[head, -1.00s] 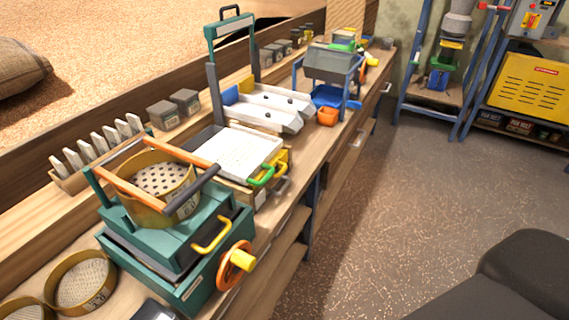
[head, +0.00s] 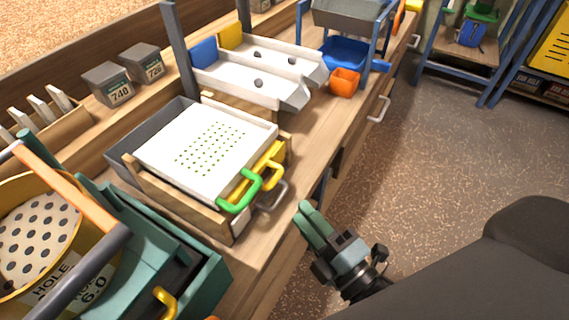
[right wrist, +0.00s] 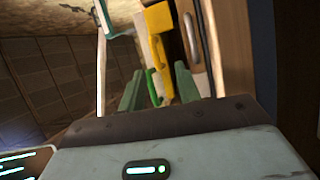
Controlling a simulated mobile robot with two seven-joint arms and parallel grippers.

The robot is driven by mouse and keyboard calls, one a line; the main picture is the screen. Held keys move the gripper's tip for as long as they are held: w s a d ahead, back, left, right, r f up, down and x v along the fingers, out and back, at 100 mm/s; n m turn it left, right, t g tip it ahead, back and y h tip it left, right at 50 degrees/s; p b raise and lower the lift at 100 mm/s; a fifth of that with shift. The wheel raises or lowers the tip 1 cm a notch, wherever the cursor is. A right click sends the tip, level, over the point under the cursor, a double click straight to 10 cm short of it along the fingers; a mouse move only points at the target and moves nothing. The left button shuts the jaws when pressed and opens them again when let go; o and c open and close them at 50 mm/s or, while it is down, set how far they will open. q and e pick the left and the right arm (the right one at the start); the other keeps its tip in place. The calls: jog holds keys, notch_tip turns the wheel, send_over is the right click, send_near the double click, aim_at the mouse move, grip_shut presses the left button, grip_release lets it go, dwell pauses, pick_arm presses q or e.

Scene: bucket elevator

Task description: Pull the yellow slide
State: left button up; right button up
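The yellow slide (head: 262,160) sits in a wooden frame on the bench, under a white perforated tray (head: 205,150). Its yellow handle (head: 271,174) sticks out at the front, between a green handle (head: 240,192) and a grey handle (head: 273,196). My right gripper (head: 302,213) is in front of the bench edge, to the right of and below the handles in the head view, apart from them. In the right wrist view the yellow slide (right wrist: 160,45) shows ahead, between two spread green fingers (right wrist: 158,88). Nothing is held. My left gripper is out of view.
A teal sieve machine (head: 150,260) stands at the lower left.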

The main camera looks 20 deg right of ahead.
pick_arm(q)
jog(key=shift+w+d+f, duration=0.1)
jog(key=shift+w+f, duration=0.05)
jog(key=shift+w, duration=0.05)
pick_arm(e)
jog(key=shift+w+r+n, duration=0.3)
jog(key=shift+r, duration=0.15)
jog(key=p+x, duration=0.1)
jog(key=x, duration=0.4)
jog(key=shift+w+a+r, duration=0.1)
jog(key=shift+w+r, duration=0.1)
jog(key=shift+w, duration=0.15)
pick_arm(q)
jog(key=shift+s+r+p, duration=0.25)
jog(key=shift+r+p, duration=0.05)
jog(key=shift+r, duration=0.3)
pick_arm(e)
jog(key=shift+x, duration=0.95)
jog(key=shift+f, duration=0.1)
jog(key=shift+c, duration=0.4)
grip_shut()
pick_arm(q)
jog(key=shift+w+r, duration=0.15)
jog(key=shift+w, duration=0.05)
